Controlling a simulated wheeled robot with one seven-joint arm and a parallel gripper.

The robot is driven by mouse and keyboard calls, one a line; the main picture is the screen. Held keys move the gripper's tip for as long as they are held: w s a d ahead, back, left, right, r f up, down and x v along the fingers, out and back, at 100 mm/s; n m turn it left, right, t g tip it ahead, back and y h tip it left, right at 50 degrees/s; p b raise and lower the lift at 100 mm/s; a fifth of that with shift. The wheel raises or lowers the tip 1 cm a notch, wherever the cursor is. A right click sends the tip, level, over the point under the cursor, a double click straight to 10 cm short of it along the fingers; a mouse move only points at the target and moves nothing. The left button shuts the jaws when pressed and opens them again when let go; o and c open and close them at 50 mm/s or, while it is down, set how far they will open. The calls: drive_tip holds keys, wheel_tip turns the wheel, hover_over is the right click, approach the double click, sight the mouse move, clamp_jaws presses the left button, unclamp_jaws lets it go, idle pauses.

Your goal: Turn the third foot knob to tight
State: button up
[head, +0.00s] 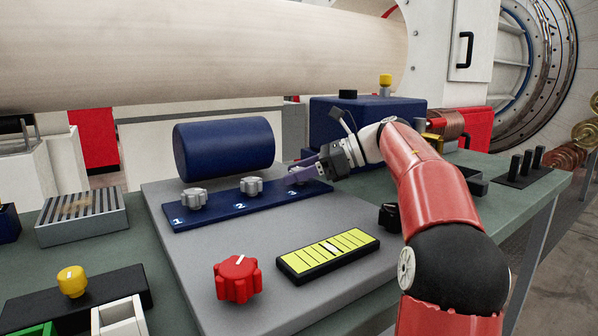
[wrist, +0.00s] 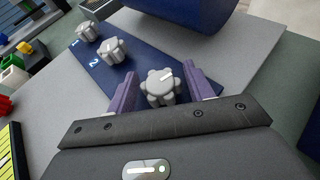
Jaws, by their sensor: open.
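The third foot knob (wrist: 159,87) is a grey lobed knob with a white pointer line, at the near end of a blue strip (wrist: 139,70). In the wrist view it sits between the two purple fingers of my gripper (wrist: 160,90), which are open on either side of it with small gaps. In the head view my gripper (head: 318,164) is over the right end of the strip (head: 225,212) and hides most of that knob. Knobs 1 (head: 193,198) and 2 (head: 251,187) stand further left on the strip. Any tight mark is not readable.
A blue cylinder (head: 224,148) lies just behind the strip. A red knob (head: 237,278) and a yellow level gauge (head: 328,254) are in front on the grey plate. A dark blue box (head: 332,113) stands behind my gripper.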

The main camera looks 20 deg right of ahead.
drive_tip(key=c, duration=1)
drive_tip(key=shift+f+m+t+b, duration=0.1)
drive_tip(key=shift+m+t+b, duration=0.2)
drive_tip(key=shift+b, duration=0.1)
